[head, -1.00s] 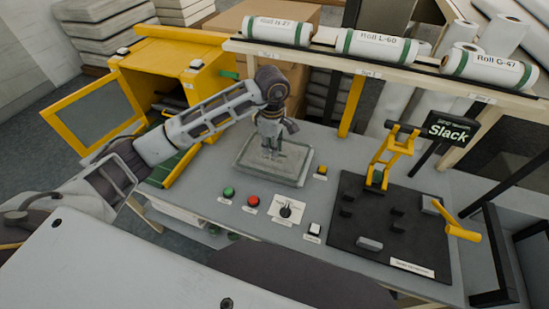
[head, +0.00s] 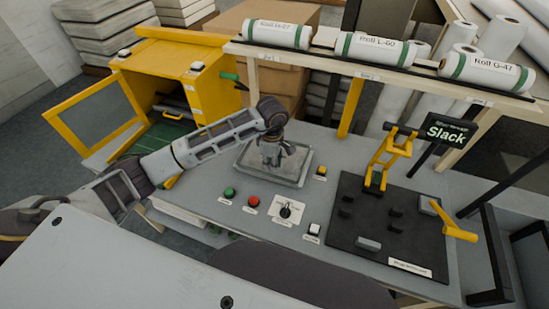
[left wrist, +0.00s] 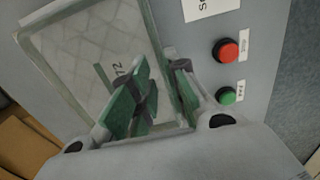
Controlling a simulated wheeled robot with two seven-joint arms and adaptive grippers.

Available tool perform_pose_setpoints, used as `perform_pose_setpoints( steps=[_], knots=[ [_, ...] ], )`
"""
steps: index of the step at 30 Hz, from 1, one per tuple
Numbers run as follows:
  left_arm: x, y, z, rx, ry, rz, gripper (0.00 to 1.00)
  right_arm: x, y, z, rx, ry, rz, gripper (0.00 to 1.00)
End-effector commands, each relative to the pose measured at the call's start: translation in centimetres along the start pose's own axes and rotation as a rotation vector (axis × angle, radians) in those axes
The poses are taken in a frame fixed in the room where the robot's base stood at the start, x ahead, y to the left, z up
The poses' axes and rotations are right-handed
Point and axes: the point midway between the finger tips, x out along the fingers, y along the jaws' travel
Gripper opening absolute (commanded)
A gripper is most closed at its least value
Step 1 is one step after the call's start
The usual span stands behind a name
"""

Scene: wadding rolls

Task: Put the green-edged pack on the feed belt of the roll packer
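The green-edged pack (head: 300,174) lies flat on the grey worktop, a pale quilted slab. In the left wrist view the pack (left wrist: 72,52) shows green borders and a label partly reading "72". My left gripper (head: 275,160) points down over the pack's middle. In the left wrist view its fingers (left wrist: 160,75) stand apart, with pack surface showing between them; whether they touch it is unclear. The yellow roll packer (head: 205,88) stands at the left with its door open. Its green feed belt (head: 160,139) leads into the opening. My right gripper is out of view.
Green (head: 229,192) and red (head: 253,201) buttons sit in front of the pack. A black board (head: 350,235) with a yellow clamp (head: 388,155) and a crank is at right. A shelf (head: 400,75) with labelled rolls runs behind. A "Slack" sign (head: 447,132) stands right.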

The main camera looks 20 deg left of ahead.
Motion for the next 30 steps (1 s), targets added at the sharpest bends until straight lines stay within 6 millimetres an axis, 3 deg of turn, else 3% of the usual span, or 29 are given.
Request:
perform_pose_setpoints(
  steps=[17, 30],
  knots=[
    [0.8, 0.0, 0.0, 0.000, 0.000, 0.001, 0.16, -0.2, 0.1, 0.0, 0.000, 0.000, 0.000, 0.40],
    [4.5, 0.0, -0.3, -0.001, -0.001, -0.002, 0.16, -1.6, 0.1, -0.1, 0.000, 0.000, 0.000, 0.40]
  ],
)
